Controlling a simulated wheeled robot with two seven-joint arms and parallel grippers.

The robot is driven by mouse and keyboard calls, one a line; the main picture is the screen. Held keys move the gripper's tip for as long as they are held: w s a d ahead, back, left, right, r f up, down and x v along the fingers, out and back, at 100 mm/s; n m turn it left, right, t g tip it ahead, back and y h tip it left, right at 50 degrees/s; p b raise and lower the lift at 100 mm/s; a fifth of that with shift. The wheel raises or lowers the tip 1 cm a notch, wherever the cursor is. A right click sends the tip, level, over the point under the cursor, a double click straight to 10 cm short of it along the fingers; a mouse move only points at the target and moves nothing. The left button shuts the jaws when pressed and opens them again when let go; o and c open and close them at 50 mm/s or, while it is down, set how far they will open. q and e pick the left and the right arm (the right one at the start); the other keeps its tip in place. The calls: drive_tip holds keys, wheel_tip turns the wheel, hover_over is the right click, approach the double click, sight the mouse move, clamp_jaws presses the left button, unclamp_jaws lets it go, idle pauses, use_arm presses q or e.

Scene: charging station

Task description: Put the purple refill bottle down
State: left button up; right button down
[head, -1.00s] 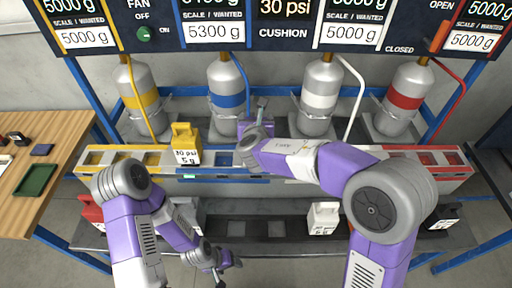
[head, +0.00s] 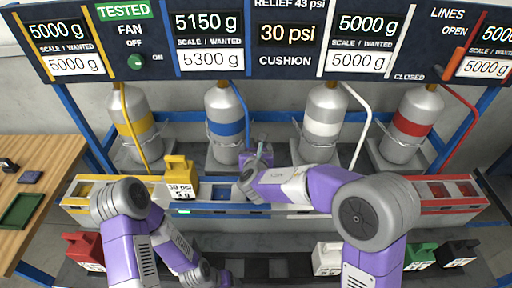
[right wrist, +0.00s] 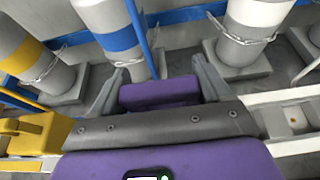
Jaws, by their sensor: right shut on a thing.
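The purple refill bottle (head: 249,158) is mostly hidden behind my right gripper in the head view. It is at the blue section of the rack (head: 222,209), in front of the blue-banded cylinder (head: 227,125). In the right wrist view the purple bottle (right wrist: 160,92) sits between the two grey fingers of my right gripper (right wrist: 158,88), which is shut on it. I cannot tell whether its base touches the rack. My left gripper (head: 226,279) is low at the bottom edge of the head view, and its fingers are too small and cut off to read.
A yellow bottle (head: 180,178) stands in the rack left of my right gripper. Red (head: 83,250), white (head: 327,258), green (head: 420,256) and black (head: 457,252) bottles are on the lower shelf. The blue display reads 5150 g above 5300 g. A wooden table (head: 50,160) is at left.

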drive_tip(key=shift+f+b, duration=0.3)
drive_tip(key=shift+f, duration=1.25)
drive_tip(key=shift+f, duration=0.15)
unclamp_jaws()
drive_tip(key=shift+f, duration=0.15)
drive_tip(key=shift+s+r, duration=0.2)
drive_tip(key=shift+r, duration=0.1)
drive_tip(key=v, duration=1.1)
drive_tip(key=shift+s, duration=0.3)
